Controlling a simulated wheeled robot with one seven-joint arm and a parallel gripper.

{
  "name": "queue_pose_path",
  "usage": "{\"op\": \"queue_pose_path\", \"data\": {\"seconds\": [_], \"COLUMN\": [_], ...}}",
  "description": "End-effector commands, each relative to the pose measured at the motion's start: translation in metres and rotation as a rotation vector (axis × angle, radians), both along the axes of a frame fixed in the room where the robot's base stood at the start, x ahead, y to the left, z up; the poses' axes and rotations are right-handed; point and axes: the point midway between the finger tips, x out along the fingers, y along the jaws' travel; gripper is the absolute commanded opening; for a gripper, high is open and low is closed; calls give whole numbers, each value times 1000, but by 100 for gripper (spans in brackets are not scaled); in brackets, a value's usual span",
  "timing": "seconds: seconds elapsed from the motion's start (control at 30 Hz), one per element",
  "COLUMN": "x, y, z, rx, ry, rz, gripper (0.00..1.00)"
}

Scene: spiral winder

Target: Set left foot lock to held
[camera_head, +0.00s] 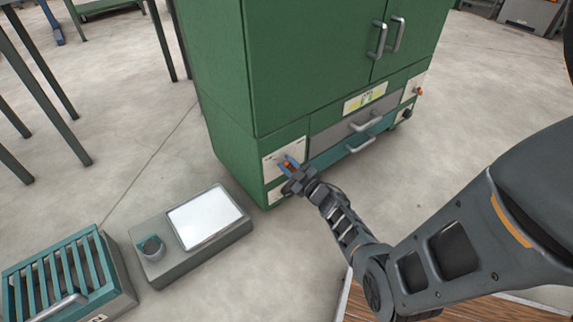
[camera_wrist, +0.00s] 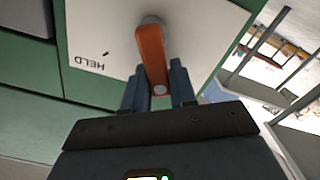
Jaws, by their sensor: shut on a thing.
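The left foot lock is an orange lever (camera_wrist: 152,58) on a pale plate (camera_wrist: 105,30) at the lower left of the green cabinet. In the wrist view the lever runs from its round pivot down between my two fingers, and the word HELD shows upside down on the plate, left of the lever. My gripper (camera_wrist: 160,88) is shut on the lever near its free end. In the head view my gripper (camera_head: 291,172) is at the plate (camera_head: 284,158), and only a little of the orange lever (camera_head: 289,164) shows there; my gripper hides the rest.
The green cabinet (camera_head: 300,60) has a grey drawer and a teal drawer (camera_head: 345,148) with bar handles right of the plate. A grey box with a white panel (camera_head: 206,217) and a teal slatted crate (camera_head: 60,278) stand on the floor at left. Bare floor lies between.

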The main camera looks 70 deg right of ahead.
Motion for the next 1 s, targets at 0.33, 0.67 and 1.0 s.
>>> {"op": "queue_pose_path", "data": {"seconds": [0.33,0.67,1.0], "x": [-7,-14,-21], "y": [-11,-22,-33], "z": [6,6,1], "rx": [279,545,817], "ry": [-171,-335,-500], "rz": [-1,-1,-1], "gripper": [0,0,0]}}
